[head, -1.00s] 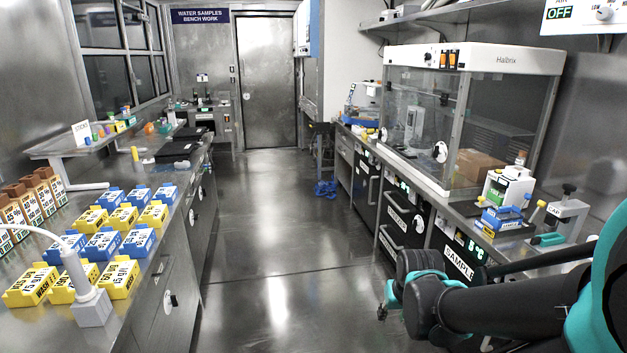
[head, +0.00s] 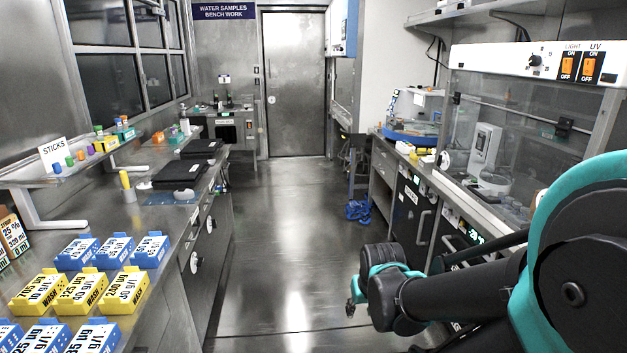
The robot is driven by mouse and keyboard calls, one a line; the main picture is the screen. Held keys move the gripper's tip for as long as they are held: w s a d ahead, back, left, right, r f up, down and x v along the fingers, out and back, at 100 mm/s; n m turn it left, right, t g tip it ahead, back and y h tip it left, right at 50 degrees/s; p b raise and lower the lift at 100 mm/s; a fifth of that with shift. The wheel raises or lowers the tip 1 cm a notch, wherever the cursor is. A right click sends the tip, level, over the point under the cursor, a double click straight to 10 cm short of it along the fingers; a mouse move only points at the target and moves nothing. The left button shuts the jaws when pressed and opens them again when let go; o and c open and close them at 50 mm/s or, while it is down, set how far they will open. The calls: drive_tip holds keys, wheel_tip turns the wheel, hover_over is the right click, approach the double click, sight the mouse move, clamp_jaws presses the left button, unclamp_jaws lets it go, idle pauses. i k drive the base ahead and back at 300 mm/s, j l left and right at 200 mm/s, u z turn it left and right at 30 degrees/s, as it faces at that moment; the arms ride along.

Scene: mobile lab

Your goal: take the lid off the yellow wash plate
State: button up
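Several yellow boxes marked WASH stand in a row on the left bench, among them a left one (head: 36,290), a middle one (head: 82,291) and a right one (head: 124,290). I cannot tell whether any of them is the wash plate, and no separate lid can be made out. My arm reaches in from the right over the aisle floor. The end of my arm, with my gripper (head: 357,298), is low over the aisle, well apart from the boxes. The fingers are too small and partly hidden, so their opening cannot be told.
Blue boxes (head: 114,249) stand behind and in front of the yellow row. A raised shelf with a STICKS sign (head: 53,153) and black flat cases (head: 181,174) are farther along the left bench. A glass cabinet (head: 520,120) stands right. The aisle floor (head: 290,230) is clear.

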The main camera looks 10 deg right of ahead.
sight(421, 152)
drive_tip(key=i, duration=1.9)
drive_tip(key=i+z, duration=0.3)
drive_tip(key=i, duration=0.15)
drive_tip(key=i+j+z, duration=0.15)
drive_tip(key=i+z, duration=0.2)
drive_tip(key=i, duration=0.15)
drive_tip(key=i+j+z, duration=0.3)
drive_tip(key=i, duration=0.15)
drive_tip(key=l, duration=0.05)
